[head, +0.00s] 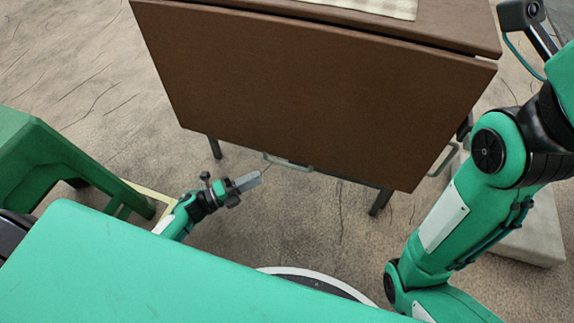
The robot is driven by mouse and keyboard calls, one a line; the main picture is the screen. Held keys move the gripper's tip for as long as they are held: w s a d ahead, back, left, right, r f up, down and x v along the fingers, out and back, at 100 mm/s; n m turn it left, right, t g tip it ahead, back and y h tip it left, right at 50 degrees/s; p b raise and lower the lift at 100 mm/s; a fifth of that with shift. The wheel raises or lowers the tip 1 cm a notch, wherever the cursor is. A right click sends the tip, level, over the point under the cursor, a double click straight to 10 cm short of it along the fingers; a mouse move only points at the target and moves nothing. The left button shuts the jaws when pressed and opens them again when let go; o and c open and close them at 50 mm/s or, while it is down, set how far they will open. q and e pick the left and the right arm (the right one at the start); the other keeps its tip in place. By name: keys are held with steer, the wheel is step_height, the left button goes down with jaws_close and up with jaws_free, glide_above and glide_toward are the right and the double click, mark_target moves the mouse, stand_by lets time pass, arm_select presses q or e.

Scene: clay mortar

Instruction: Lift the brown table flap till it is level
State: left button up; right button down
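The brown table flap (310,90) hangs steeply down from the near edge of the brown table (440,22), with its broad face towards me. A narrow dark gap runs between the flap and the tabletop. My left gripper (250,181) is low in the picture, just below the flap's lower edge and left of its middle, with a gap in the picture between them. Its grey fingers show as one bar, so I cannot tell whether they are open. My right arm rises at the right, beside the flap's right edge; its gripper is outside the picture.
A pale cloth (375,6) lies on the tabletop. Dark table legs (381,201) and a pale green bar (285,161) show below the flap. A green stool-like piece (45,160) stands at the left. A pale block (530,230) is at the right, behind my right arm.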

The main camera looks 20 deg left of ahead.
mark_target(286, 163)
arm_select(q)
steer(key=b+x, duration=0.3)
steer(key=x, duration=0.8)
steer(key=shift+b, duration=0.4)
jaws_close()
